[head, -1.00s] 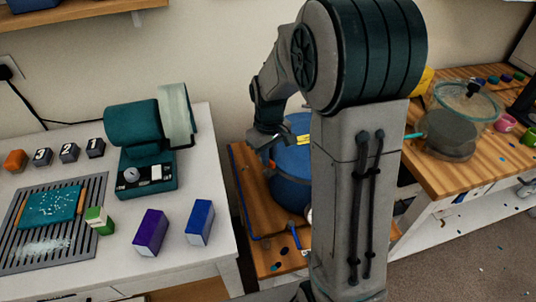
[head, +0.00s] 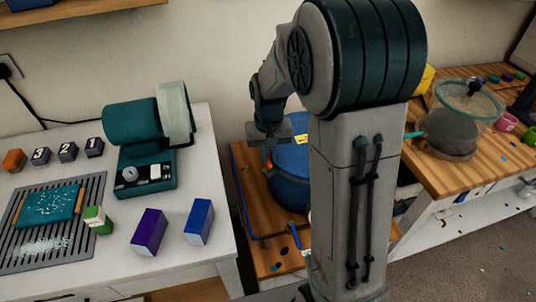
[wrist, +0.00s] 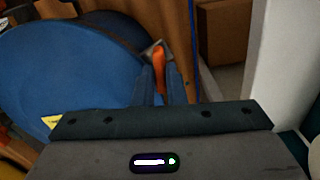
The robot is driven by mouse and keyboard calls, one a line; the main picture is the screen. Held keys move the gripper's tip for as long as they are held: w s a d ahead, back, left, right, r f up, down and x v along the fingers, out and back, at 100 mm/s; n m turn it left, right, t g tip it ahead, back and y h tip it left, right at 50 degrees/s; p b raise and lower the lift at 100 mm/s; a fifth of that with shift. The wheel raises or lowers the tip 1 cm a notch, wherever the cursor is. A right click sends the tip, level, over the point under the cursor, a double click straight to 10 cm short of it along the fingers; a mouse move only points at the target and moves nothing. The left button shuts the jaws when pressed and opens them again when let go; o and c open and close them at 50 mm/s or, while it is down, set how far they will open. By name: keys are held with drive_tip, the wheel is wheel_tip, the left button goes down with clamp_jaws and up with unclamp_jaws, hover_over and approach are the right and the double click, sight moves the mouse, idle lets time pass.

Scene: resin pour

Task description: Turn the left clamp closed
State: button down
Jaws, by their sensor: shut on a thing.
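The left clamp is an orange handle (wrist: 159,56) on a small grey bracket at the rim of the blue pressure pot (wrist: 60,70) in the wrist view. My gripper (wrist: 163,82) is shut on the orange handle, with one dark finger on each side of it. In the head view my gripper (head: 268,148) is at the left side of the blue pot (head: 287,188), with a bit of the orange handle (head: 268,163) showing under it. My arm hides the right part of the pot, and the rest of the clamp is hard to make out.
The pot stands on a low wooden stand (head: 262,222) between the white table (head: 200,255) at left and a wooden bench (head: 440,185) at right. In the wrist view a pale upright panel (wrist: 231,95) stands close at the right.

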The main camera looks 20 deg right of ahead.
sight(269, 157)
drive_tip(key=m, duration=0.6)
drive_tip(key=m+p, duration=0.1)
drive_tip(key=m, duration=0.4)
drive_tip(key=shift+m, duration=0.4)
idle(0.3)
drive_tip(key=c, duration=1.5)
unclamp_jaws()
wheel_tip(269, 157, up, 14)
drive_tip(key=shift+f, duration=0.1)
